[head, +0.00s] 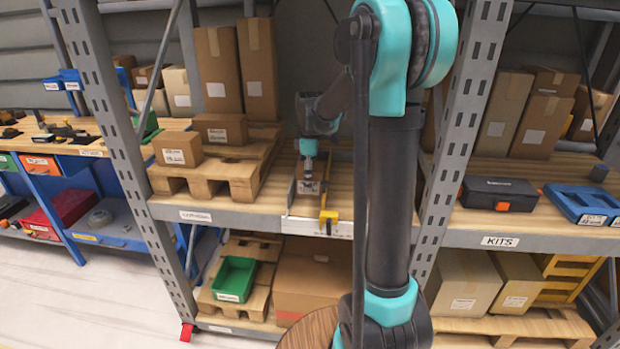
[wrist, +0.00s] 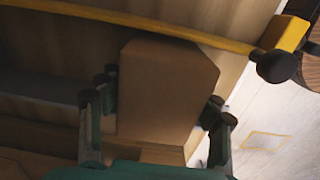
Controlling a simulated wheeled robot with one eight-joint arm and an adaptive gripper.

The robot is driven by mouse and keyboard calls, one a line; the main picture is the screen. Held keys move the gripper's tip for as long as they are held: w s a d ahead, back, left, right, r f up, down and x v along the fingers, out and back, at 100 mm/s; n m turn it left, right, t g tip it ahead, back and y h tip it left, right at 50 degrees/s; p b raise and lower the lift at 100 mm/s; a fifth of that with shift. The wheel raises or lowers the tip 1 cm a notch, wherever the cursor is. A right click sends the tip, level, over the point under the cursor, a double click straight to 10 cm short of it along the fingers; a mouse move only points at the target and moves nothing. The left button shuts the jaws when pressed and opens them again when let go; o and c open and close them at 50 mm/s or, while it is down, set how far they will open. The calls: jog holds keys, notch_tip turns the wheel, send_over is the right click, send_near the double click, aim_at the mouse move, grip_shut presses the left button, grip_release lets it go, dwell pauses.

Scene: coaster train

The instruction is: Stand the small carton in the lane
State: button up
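The small carton (wrist: 165,85) is plain brown and fills the middle of the wrist view, between my two fingers. My gripper (wrist: 160,108) has a pad against each side of the carton. In the head view my gripper (head: 308,160) points down over the lane (head: 333,195) on the middle shelf, with the carton's lower part and a pale label just beneath it. The lane is a narrow strip with a yellow part at its front end. Whether the carton's base touches the lane floor cannot be told.
A yellow rail (wrist: 150,22) with a black knob (wrist: 278,66) runs close to the carton. Left of the lane, a wooden pallet (head: 205,175) bears two small cartons (head: 178,149) and taller boxes (head: 218,70) behind. A grey rack upright (head: 460,130) stands to the right.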

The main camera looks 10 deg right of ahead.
jog(key=o, duration=0.3)
